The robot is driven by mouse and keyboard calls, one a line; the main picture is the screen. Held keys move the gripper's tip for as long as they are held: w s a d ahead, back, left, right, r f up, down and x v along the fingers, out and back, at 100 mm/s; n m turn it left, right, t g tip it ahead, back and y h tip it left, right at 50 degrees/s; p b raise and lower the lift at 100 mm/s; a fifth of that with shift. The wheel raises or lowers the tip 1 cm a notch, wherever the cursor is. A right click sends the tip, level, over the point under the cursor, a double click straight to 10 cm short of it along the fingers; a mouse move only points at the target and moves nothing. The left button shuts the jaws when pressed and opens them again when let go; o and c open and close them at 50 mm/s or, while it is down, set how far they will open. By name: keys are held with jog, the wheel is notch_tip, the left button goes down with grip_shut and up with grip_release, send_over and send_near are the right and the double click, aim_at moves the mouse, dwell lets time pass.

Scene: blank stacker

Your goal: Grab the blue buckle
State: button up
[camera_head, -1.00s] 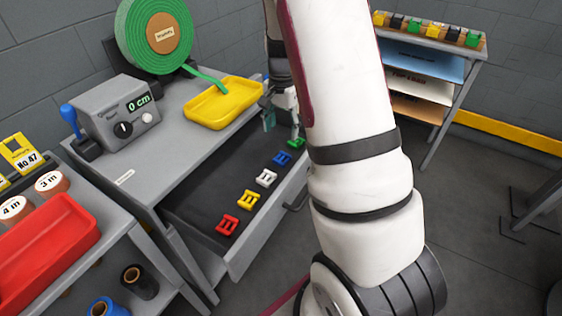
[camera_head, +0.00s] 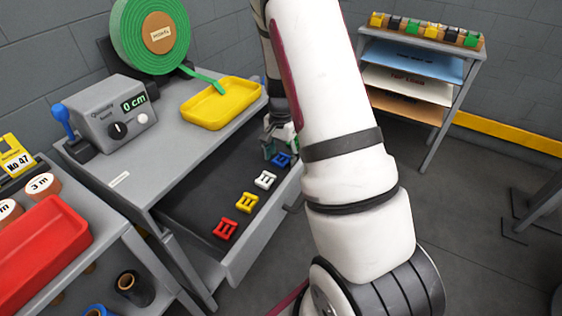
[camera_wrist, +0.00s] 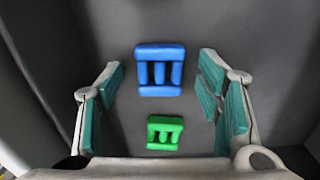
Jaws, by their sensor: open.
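In the wrist view the blue buckle (camera_wrist: 159,70) lies flat ahead of the fingertips, centred between the two finger lines. My gripper (camera_wrist: 162,95) is open, its teal pads wide apart and holding nothing. A green buckle (camera_wrist: 164,132) lies nearer the gripper's palm, between the fingers.
White (camera_head: 265,180), yellow (camera_head: 246,203) and red (camera_head: 225,228) buckles lie in the same drawer (camera_head: 190,207). Its walls stand close around the gripper. A yellow tray (camera_head: 222,104) and a green roll (camera_head: 118,40) are on the tabletop above.

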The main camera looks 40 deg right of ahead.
jog(key=c, duration=1)
jog(key=shift+c, duration=0.2)
